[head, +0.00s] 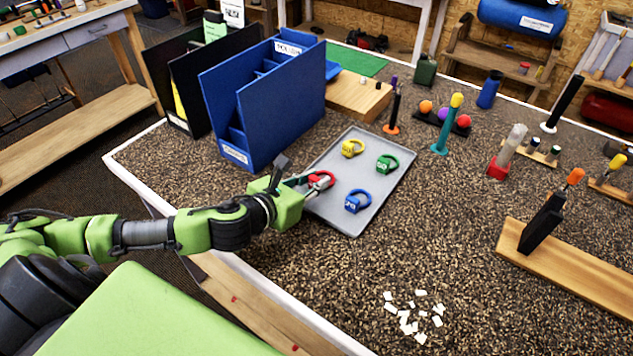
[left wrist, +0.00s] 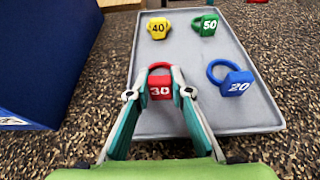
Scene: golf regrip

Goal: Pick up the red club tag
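The red club tag (left wrist: 160,88), marked 30, is at the near left part of the grey tray (left wrist: 215,123); it also shows in the head view (head: 328,176), partly hidden by my fingers. My left gripper (left wrist: 159,80) has one finger on each side of the tag's block, and both fingertips appear to touch it. The tag looks low, at the tray surface; I cannot tell whether it is lifted. In the head view my left gripper (head: 314,182) reaches in over the tray's left edge. My right gripper is not in view.
The tray also holds a yellow tag (head: 352,148), a green tag (head: 387,163) and a blue tag (head: 358,201). A tall blue divider box (head: 255,110) stands close behind my left gripper. White chips (head: 412,316) lie at the front; the speckled table between is clear.

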